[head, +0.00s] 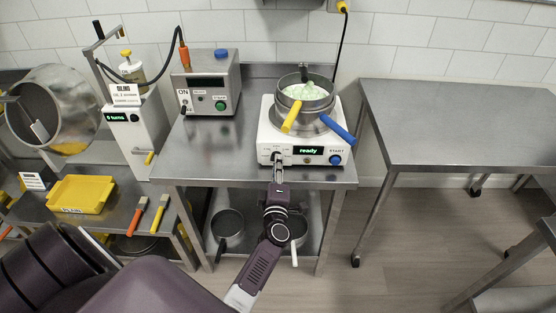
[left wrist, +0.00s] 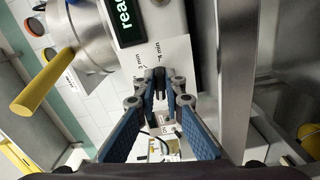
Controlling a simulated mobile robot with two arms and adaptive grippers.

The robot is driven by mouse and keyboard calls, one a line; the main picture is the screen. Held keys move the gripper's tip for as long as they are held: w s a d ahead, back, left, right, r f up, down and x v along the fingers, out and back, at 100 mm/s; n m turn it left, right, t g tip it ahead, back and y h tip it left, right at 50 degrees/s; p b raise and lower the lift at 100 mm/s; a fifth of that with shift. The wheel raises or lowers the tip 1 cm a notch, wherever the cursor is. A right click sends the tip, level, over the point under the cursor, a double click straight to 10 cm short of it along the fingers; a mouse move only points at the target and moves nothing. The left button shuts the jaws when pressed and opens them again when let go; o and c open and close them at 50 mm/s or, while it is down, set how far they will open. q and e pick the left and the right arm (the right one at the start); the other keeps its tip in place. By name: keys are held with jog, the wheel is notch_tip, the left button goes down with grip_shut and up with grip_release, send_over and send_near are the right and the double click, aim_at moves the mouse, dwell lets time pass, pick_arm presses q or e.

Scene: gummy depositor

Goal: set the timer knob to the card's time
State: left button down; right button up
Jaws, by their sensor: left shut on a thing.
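The white heater unit (head: 264,140) stands on the middle steel table. Its green display (head: 307,150) reads "ready", and a blue START button (head: 335,160) is at its right front. My left gripper (head: 279,165) is at the unit's front left. In the left wrist view my left gripper (left wrist: 160,88) is shut on the dark timer knob (left wrist: 158,76), between printed minute marks; one reads "3 min", and the other's number is unclear. The fingertips hide part of the knob, so its setting cannot be read. I cannot identify the time card. My right gripper is out of view.
A pot with pale green contents (head: 307,91) sits on the unit, with yellow and blue handles sticking out. A grey control box (head: 207,84) stands at the back left. A depositor with a white card (head: 125,94) is further left. The right table (head: 450,125) is bare.

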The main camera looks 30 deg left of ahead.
pick_arm(q)
jog(key=m+p, duration=0.1)
jog(key=m, duration=0.2)
jog(key=shift+p, duration=0.35)
jog(key=shift+s+f+m+p, duration=0.15)
jog(key=shift+m+p, duration=0.35)
jog(key=shift+m, duration=0.8)
jog(key=shift+f, duration=0.1)
jog(key=c, duration=2)
grip_release()
